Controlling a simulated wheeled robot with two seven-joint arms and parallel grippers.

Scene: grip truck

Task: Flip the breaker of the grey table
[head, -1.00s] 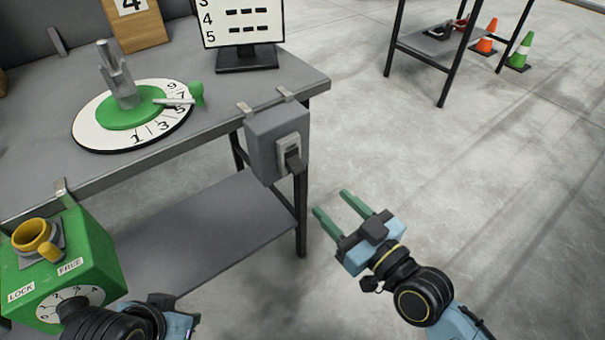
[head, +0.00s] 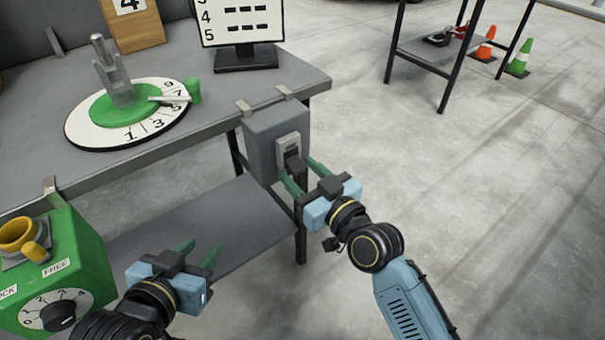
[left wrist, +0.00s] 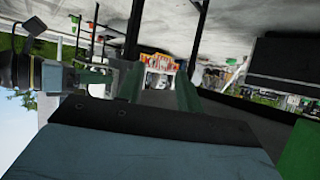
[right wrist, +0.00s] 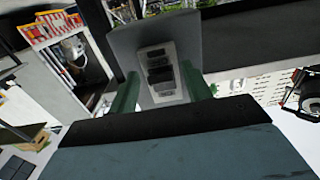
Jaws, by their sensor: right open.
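The breaker is a grey box (head: 262,148) hung by clips on the front edge of the grey table (head: 60,108). Its light switch plate and dark lever (head: 291,158) face right. My right gripper (head: 303,172) is open, its green fingers on either side of the lever; I cannot tell if they touch it. The right wrist view shows the switch (right wrist: 160,70) between the two fingers. My left gripper (head: 199,252) is open and empty, in front of the lower shelf, right of the green box.
A green box (head: 62,255) with a yellow knob, a dial and LOCK and FREE labels hangs at the table's left front. A numbered disc (head: 85,136) with a grey lever stands on top, before a small screen (head: 240,25).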

